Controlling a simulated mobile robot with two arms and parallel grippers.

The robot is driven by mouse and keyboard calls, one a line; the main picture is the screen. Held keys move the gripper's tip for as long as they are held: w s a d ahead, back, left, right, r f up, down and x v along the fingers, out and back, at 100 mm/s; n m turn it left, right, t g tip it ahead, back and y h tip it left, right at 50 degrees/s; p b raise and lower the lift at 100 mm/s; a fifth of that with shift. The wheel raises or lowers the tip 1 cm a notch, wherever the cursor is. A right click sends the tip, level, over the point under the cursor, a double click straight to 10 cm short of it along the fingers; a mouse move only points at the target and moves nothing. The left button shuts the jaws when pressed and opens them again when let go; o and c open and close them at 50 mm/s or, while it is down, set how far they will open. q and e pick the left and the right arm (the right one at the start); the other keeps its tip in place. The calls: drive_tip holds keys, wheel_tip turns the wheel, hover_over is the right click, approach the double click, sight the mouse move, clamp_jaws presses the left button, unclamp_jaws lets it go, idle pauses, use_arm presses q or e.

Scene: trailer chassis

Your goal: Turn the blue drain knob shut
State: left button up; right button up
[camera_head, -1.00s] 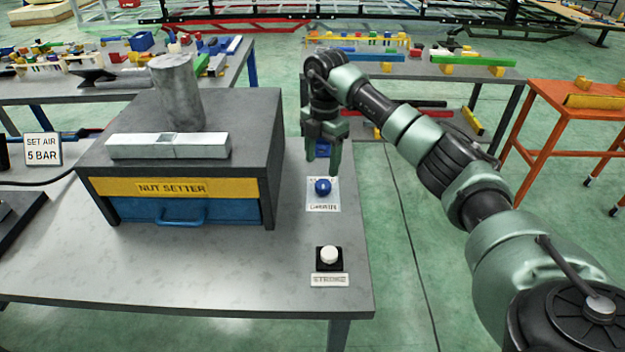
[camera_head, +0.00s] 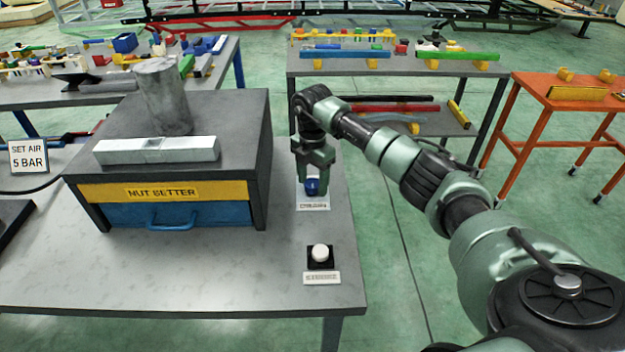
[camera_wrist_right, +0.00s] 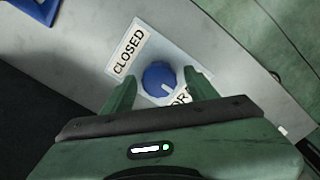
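The blue drain knob (camera_head: 312,187) sits on a white label plate (camera_head: 313,206) near the right edge of the grey table. In the right wrist view the knob (camera_wrist_right: 158,78) has a pale pointer mark, and a "CLOSED" label (camera_wrist_right: 129,50) lies to its upper left. Another label below the knob is partly hidden. My right gripper (camera_head: 312,180) points down over the knob. In the wrist view its two fingers (camera_wrist_right: 160,90) are apart, one on each side of the knob, with gaps visible. My left gripper is out of view.
A grey cabinet (camera_head: 262,150) marked "NUT SETTER" stands left of the knob, with a metal cylinder (camera_head: 165,95) and a pale bar on top. A white button on a black base (camera_head: 320,256) sits in front of the knob. The table front is mostly clear.

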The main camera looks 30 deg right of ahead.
drive_tip(key=c, duration=1)
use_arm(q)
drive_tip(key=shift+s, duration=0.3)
use_arm(e)
clamp_jaws()
